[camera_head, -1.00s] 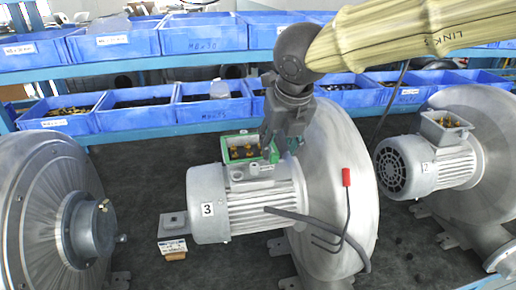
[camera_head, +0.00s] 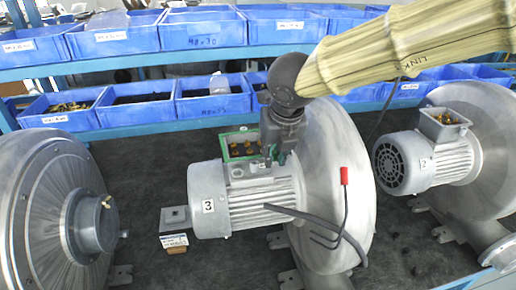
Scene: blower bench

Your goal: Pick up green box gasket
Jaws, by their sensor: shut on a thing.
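The green box gasket (camera_head: 238,132) shows as a thin green rim at the open terminal box on top of the grey motor marked 3 (camera_head: 245,200). Brass-coloured terminals show inside the rim. My gripper (camera_head: 273,158) points down at the right side of the box, its fingers low beside the rim. It is shut on the gasket, though the fingers hide the right part of it. A small green piece shows by the fingertips. I cannot tell whether the gasket rests on the box or is slightly raised.
The large blower housing (camera_head: 330,190) stands close to the right of my gripper. A red-handled hex key (camera_head: 344,177) and a dark cable are by it. Another motor, marked 2 (camera_head: 425,160), is at right. Blue bins (camera_head: 212,98) fill the shelves behind.

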